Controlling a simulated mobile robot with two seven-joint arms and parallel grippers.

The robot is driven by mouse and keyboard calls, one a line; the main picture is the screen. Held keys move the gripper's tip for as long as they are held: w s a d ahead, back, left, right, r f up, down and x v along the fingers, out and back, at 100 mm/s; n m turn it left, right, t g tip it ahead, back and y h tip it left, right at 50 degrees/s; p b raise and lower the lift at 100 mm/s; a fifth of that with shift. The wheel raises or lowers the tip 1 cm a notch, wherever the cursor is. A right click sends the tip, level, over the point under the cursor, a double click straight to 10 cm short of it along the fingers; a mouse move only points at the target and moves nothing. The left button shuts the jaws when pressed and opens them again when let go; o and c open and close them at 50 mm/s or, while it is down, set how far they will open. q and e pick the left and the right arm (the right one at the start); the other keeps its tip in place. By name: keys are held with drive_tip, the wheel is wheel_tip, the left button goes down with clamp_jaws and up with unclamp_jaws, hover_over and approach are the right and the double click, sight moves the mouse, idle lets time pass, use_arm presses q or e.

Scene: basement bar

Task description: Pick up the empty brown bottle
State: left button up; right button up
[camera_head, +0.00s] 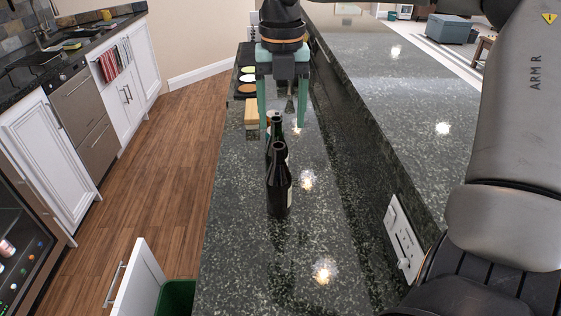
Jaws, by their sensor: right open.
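A dark brown bottle (279,190) stands upright on the dark green speckled counter (250,260), with part of a pale label at its right side. A second dark, greenish bottle (268,146) stands just behind it and is partly hidden by it. I cannot see whether either bottle is empty. My right gripper (282,126) points down, with its two green fingers spread apart and nothing held between them. It shows above and beyond the front bottle in the picture, near the rear bottle's top. My left gripper is out of view.
A wooden block (251,112) and small round dishes (247,88) stand farther along the counter's left side. A raised ledge (400,90) with an outlet (403,238) runs along the right. The counter's near part is clear. An open white cabinet front (140,283) stands lower left.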

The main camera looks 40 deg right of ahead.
sight(278, 145)
wheel_tip(278, 145, down, 4)
drive_tip(key=shift+f, duration=0.25)
drive_tip(key=shift+w+a+f+p, duration=0.1)
drive_tip(key=shift+w+f+p, duration=0.15)
drive_tip(key=shift+f, duration=1.05)
drive_tip(key=shift+w+f+p, duration=0.15)
drive_tip(key=shift+f+p, duration=0.05)
drive_tip(key=shift+f, duration=1.05)
drive_tip(key=shift+c, duration=0.4)
clamp_jaws()
